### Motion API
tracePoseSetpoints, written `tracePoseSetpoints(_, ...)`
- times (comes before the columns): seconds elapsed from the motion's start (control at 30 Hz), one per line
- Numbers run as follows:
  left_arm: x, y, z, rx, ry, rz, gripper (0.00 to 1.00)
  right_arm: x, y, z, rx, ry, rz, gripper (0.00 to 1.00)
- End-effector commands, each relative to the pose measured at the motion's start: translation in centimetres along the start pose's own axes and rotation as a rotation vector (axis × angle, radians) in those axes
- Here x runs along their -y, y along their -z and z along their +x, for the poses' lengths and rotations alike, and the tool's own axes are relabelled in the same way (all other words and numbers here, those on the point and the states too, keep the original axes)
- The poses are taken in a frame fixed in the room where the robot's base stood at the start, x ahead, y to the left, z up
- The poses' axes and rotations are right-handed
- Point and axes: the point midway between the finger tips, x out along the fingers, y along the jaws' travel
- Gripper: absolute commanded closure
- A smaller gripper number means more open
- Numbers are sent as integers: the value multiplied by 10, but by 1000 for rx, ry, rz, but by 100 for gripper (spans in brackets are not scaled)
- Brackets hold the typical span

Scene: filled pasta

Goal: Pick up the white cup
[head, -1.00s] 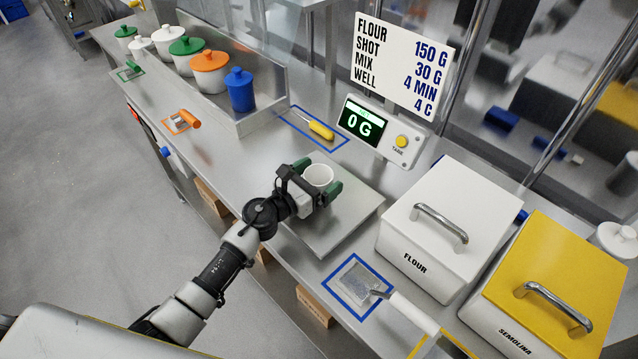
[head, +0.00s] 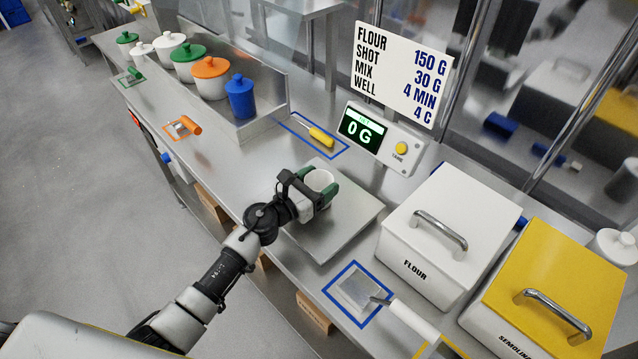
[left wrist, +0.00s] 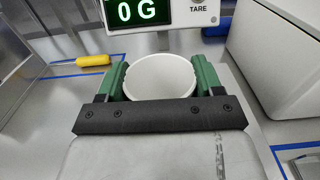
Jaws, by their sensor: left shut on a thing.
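The white cup (head: 319,180) is upright at the scale plate (head: 345,222), its open mouth facing up. My left gripper (head: 317,188) has its green fingers on either side of the cup and is shut on it. In the left wrist view the cup (left wrist: 160,78) sits between the two green fingers of the gripper (left wrist: 161,85), and its lower part is hidden by the black gripper body. I cannot tell whether the cup's base touches the plate. My right gripper is not in view.
The scale display (head: 362,126) reads 0 G behind the cup. A white flour bin (head: 440,220) and a yellow-lidded semolina bin (head: 545,270) stand to the right. A yellow-handled tool (head: 321,137) lies behind. Lidded pots, including an orange-lidded one (head: 211,78), stand at left.

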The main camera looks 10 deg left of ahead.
Motion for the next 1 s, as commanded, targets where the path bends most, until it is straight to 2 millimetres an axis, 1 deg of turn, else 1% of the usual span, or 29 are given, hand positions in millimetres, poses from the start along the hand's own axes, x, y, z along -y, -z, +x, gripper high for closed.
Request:
tracePoseSetpoints(0.03, 0, -9, 0, 1, 0, 1, 57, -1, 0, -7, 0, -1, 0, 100)
tracePoseSetpoints(0.17, 0, -26, 0, 1, 1, 2, 57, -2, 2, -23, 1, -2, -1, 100)
tracePoseSetpoints(0.27, 0, -45, 0, 1, 0, 2, 57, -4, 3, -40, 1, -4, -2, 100)
tracePoseSetpoints(0.47, 43, -72, -14, 0, 2, -3, 57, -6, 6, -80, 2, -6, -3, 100)
tracePoseSetpoints(0.5, 52, -78, -17, 0, 3, -4, 57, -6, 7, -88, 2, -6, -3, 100)
tracePoseSetpoints(0.6, 74, -91, -24, 0, 3, -1, 57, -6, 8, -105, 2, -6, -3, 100)
tracePoseSetpoints(0.7, 94, -101, -30, 2, 4, 3, 57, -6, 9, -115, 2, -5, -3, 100)
tracePoseSetpoints(0.73, 94, -98, -28, 11, 5, 9, 57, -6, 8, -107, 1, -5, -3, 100)
tracePoseSetpoints(0.77, 95, -100, -27, 17, 7, 11, 57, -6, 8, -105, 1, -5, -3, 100)
tracePoseSetpoints(0.83, 100, -104, -27, 23, 9, 10, 57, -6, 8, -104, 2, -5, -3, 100)
tracePoseSetpoints(1.0, 108, -107, -31, 16, 6, 5, 57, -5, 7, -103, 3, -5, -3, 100)
